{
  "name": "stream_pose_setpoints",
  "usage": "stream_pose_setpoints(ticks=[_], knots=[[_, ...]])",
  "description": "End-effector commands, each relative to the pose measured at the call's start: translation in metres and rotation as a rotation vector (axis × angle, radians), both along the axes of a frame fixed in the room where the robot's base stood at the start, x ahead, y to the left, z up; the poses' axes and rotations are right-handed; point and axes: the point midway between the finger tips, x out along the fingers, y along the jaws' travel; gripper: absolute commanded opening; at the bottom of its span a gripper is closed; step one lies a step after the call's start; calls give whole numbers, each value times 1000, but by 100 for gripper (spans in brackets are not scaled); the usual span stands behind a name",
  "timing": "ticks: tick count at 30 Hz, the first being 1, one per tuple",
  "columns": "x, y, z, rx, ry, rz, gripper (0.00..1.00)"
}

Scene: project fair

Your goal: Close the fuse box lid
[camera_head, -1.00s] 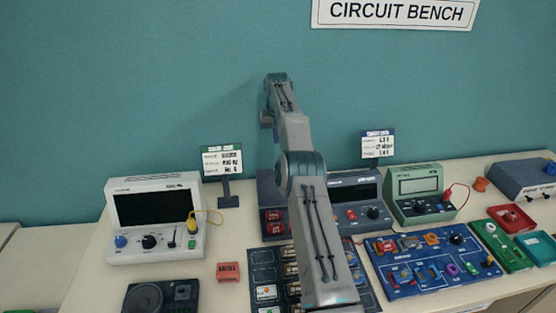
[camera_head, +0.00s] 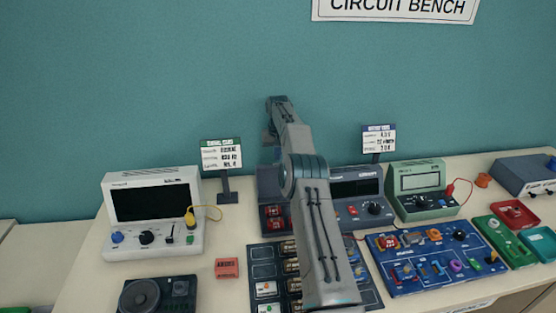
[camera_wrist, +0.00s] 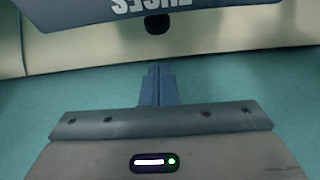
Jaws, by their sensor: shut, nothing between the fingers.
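The fuse box (camera_head: 268,182) stands on the bench left of centre, partly hidden behind my arm, with red fuses (camera_head: 273,218) showing at its front. Its dark lid stands raised at the back. In the wrist view, a dark blue-grey panel marked FUSES (camera_wrist: 85,10) shows upside down at the top edge, with a black knob (camera_wrist: 157,24) near it. My gripper (camera_wrist: 157,68) is shut and empty, apart from the panel, with the teal wall behind its fingers. In the head view my gripper is behind the box, its fingertips not clear.
A white meter (camera_head: 150,243) stands to the left. A grey meter (camera_head: 358,192) and a green meter (camera_head: 422,204) stand to the right. Sign stands (camera_head: 222,157) (camera_head: 379,141) rise behind. A blue circuit board (camera_head: 437,274) lies in front; the teal wall is close behind.

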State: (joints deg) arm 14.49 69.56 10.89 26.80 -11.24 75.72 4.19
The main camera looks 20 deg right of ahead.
Motion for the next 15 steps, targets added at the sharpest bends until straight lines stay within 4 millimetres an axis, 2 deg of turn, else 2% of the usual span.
stream_pose_setpoints(ticks=[15], knots=[[-24,6,5,0,0,1,0]])
